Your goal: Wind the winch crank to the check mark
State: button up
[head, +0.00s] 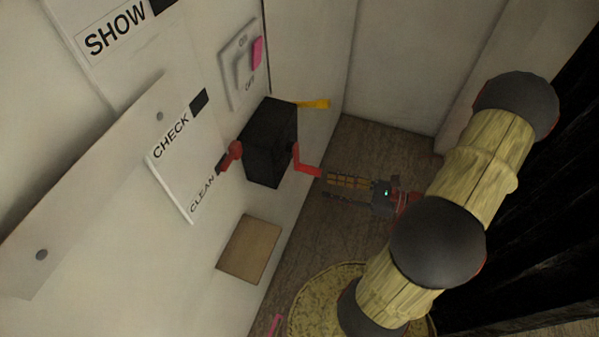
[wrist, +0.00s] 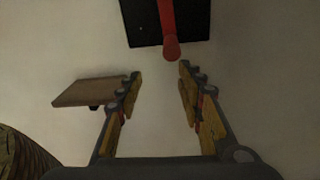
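The winch is a black box (head: 268,143) on the white wall, and part of it shows at the top of the wrist view (wrist: 145,22). A red crank (head: 304,164) sticks out of its right side. In the wrist view the red crank (wrist: 168,25) ends in a rounded knob. My gripper (head: 327,187) is open and empty, close to the crank's end. In the wrist view the knob lies just beyond my fingertips (wrist: 160,72), nearer the right finger, and not between them. The CHECK label (head: 171,137) is on a white plate left of the box, with a black square by it.
A red knob (head: 235,150) is on the box's left side and a yellow lever (head: 314,104) at its upper right. A pink switch (head: 257,52) is above. A brown panel (head: 250,250) juts below; it also shows in the wrist view (wrist: 90,91), left of my fingers.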

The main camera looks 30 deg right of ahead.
aim_at(298, 167)
jog(key=shift+m+t, duration=0.5)
jog(key=shift+t, duration=0.1)
jog(key=shift+w+a+r+b, duration=0.15)
jog(key=shift+w+a+r, duration=0.35)
jog(key=shift+w, duration=0.7)
jog(key=shift+w+a+r+b, duration=0.1)
jog(key=shift+w+a+r, duration=0.1)
jog(key=shift+w+a, duration=0.75)
jog(key=shift+w+a+r+b, duration=0.15)
jog(key=shift+w+a+r, duration=0.2)
jog(key=shift+w, duration=1.15)
jog(key=c, duration=0.3)
grip_shut()
